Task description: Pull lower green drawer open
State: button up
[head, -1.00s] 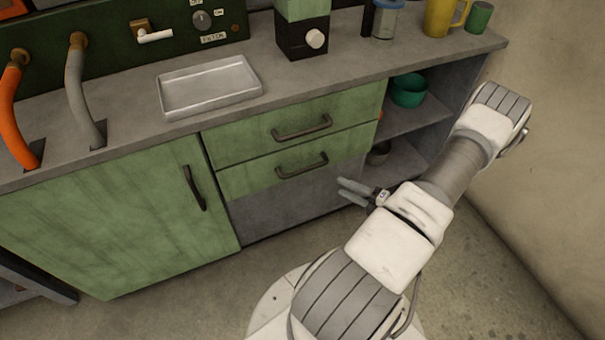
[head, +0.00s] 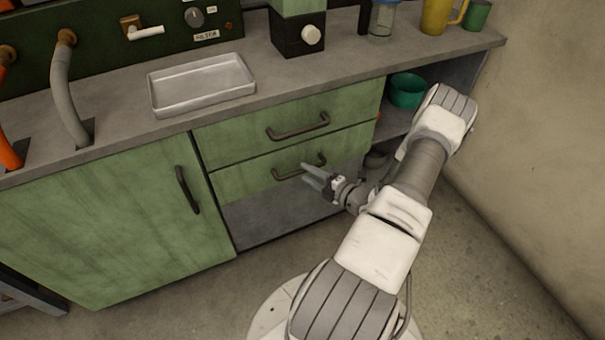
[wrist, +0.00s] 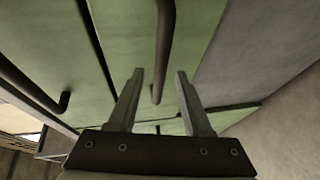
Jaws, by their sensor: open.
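The lower green drawer (head: 243,178) is flush in the cabinet front, below the upper green drawer (head: 238,137). Its dark bar handle (head: 284,175) runs across its face. My gripper (head: 308,174) is open at the right part of this handle in the head view and partly covers it. In the wrist view, the open fingers of my gripper (wrist: 160,82) point at the green front, and a dark handle bar (wrist: 164,45) shows between them. I cannot tell whether a finger touches the handle.
The upper drawer has its own handle (head: 298,128) just above. A green cupboard door (head: 100,220) is at left. Open shelves with a green bowl (head: 407,90) are at right, behind my arm. A metal tray (head: 203,84) lies on the counter (head: 262,92).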

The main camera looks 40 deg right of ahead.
jog(key=shift+x, duration=1.5)
jog(key=shift+c, duration=0.3)
grip_shut()
jog(key=shift+s, duration=0.1)
